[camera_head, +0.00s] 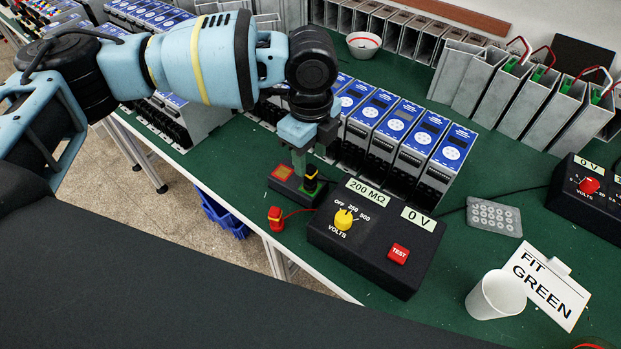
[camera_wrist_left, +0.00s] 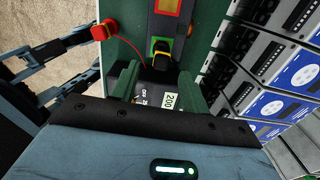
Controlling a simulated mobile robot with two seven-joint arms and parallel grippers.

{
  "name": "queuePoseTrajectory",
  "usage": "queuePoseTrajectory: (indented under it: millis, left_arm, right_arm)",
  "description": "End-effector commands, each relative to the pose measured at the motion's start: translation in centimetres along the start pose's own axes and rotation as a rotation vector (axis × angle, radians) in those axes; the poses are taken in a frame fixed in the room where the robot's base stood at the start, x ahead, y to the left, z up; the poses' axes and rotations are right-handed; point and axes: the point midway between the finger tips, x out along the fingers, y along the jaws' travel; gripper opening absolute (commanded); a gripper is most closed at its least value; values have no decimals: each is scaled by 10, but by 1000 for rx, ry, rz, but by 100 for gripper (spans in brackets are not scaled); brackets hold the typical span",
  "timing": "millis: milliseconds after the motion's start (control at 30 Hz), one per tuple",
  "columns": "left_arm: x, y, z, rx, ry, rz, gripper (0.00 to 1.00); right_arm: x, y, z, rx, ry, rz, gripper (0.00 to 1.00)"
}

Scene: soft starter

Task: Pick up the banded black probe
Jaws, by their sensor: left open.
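The banded black probe (camera_head: 311,178), black with a yellow band, stands at the back left corner of the black 200 MΩ tester box, partly hidden by my gripper in the head view. In the left wrist view the probe (camera_wrist_left: 161,47) shows just beyond the fingertips. My left gripper (camera_head: 306,168) points down at the probe. In the left wrist view its two green fingers (camera_wrist_left: 160,84) are apart with nothing held between them. I cannot tell whether a finger touches the probe. My right gripper is not in view.
The tester box (camera_head: 372,232) has a yellow knob and red button. A red probe (camera_head: 276,219) with a red lead stands near the table's front edge. Blue-and-grey starter units (camera_head: 408,135) stand close behind. A white cup (camera_head: 496,295) and FIT GREEN sign (camera_head: 546,286) are at right.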

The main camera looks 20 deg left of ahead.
Motion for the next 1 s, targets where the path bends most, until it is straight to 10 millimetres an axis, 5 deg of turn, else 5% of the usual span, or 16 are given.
queuePoseTrajectory:
  millis: [400, 700, 1000]
  left_arm:
    - [47, -2, 2, 0, -1, 0, 45]
    - [50, -2, 3, 0, -1, -1, 44]
    - [50, -2, 3, -1, -1, 0, 5]
  right_arm:
    - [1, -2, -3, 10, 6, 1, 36]
    - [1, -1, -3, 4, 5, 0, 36]
    - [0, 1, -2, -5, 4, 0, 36]
